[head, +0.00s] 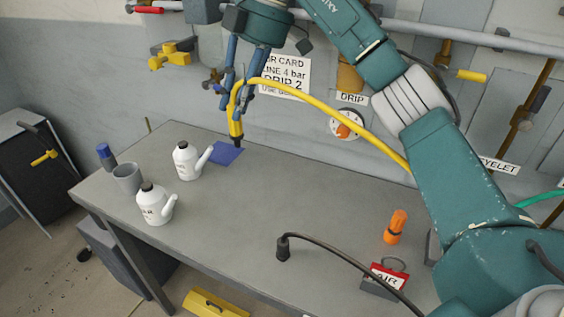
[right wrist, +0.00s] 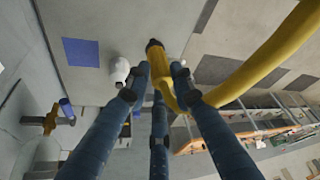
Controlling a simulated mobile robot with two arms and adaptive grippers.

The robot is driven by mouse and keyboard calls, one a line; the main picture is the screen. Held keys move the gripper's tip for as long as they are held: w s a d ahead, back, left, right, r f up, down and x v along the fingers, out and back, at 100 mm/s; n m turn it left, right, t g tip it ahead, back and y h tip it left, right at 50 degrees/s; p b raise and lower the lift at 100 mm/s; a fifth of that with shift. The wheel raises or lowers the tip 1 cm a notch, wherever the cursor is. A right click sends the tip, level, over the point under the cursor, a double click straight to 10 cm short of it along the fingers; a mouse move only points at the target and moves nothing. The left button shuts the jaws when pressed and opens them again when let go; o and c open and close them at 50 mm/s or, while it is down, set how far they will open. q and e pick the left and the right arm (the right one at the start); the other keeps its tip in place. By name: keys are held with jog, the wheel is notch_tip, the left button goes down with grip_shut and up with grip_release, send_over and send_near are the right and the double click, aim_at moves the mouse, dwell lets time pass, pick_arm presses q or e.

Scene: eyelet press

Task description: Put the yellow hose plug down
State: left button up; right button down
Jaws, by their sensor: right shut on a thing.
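My right gripper (head: 239,98) is shut on the yellow hose plug (head: 236,128) above the far side of the grey bench (head: 320,205). The plug hangs roughly upright, dark tip down, close to the blue square (head: 227,153) in the head view. I cannot tell how far the tip is above the bench. The yellow hose bends over the fingers and runs right behind my arm. In the right wrist view the plug (right wrist: 156,58) sits between the fingers, and the blue square (right wrist: 81,52) lies off to its left. My left gripper is not in view.
Two white oilers (head: 186,162) (head: 154,205) and a grey cup (head: 127,178) stand at the bench's left. A black plug with cable (head: 283,250), an orange tool (head: 395,228) and a red-labelled weight (head: 388,277) are on the right. The bench's middle is clear.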

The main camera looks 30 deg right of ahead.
notch_tip(320, 180, down, 20)
jog(key=p, duration=0.2)
jog(key=shift+r, duration=0.15)
jog(key=c, duration=1.5)
grip_release()
jog(key=shift+o, duration=0.2)
jog(key=b+v, duration=0.2)
jog(key=v, duration=1)
